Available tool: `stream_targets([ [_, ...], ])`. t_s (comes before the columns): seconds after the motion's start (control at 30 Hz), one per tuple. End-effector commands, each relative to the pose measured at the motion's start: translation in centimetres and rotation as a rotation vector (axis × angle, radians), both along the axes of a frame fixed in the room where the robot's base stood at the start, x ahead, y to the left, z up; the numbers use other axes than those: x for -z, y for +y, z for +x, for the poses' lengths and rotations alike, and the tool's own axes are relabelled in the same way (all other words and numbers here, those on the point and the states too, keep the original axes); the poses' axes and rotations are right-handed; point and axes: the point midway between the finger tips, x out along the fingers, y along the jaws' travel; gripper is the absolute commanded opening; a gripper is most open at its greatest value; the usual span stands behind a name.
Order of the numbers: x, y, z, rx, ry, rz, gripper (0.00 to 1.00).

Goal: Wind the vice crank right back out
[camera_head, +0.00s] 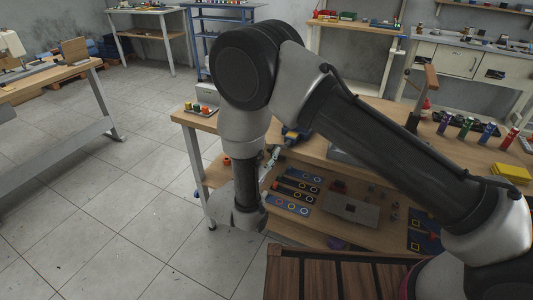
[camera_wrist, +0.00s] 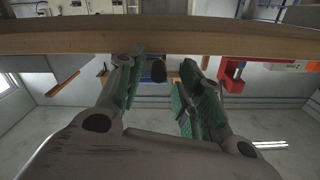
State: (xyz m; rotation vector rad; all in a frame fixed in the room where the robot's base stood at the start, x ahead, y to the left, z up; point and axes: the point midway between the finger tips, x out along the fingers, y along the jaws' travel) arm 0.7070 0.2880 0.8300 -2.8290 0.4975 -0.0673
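In the wrist view, a blue body that looks like the vice (camera_wrist: 146,69) shows between my fingers. A dark rounded end, perhaps part of the crank (camera_wrist: 159,74), is in front of it; the crank's full shape and angle cannot be made out. My gripper (camera_wrist: 160,88) is open, its green-padded fingers on either side of that dark end, with visible gaps. In the head view only a small part of my gripper (camera_head: 269,158) shows, near the vice.
The bench edge (camera_wrist: 60,43) crosses the wrist view close to my fingertips. A red object (camera_wrist: 231,74) lies right of my right finger there. Bench (camera_head: 365,150) has a lever tool (camera_head: 414,118), coloured cylinders and a yellow block (camera_head: 510,172). Tiled floor at left is clear.

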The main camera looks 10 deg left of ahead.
Motion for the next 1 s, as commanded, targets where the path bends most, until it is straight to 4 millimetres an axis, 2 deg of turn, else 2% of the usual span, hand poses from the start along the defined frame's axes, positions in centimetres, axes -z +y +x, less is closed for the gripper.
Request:
stream_targets([
  [0.17,0.0,1.1,-2.6,-0.006,0.0,0.0,0.36],
  [0.4,0.0,3.0,-7.7,-0.006,0.0,0.0,0.36],
  [0.53,0.0,3.7,-9.7,-0.005,0.001,0.0,0.36],
  [0.7,0.0,4.1,-10.9,-0.003,0.0,0.0,0.36],
  [1.0,0.0,4.1,-11.1,-0.002,0.0,0.0,0.36],
])
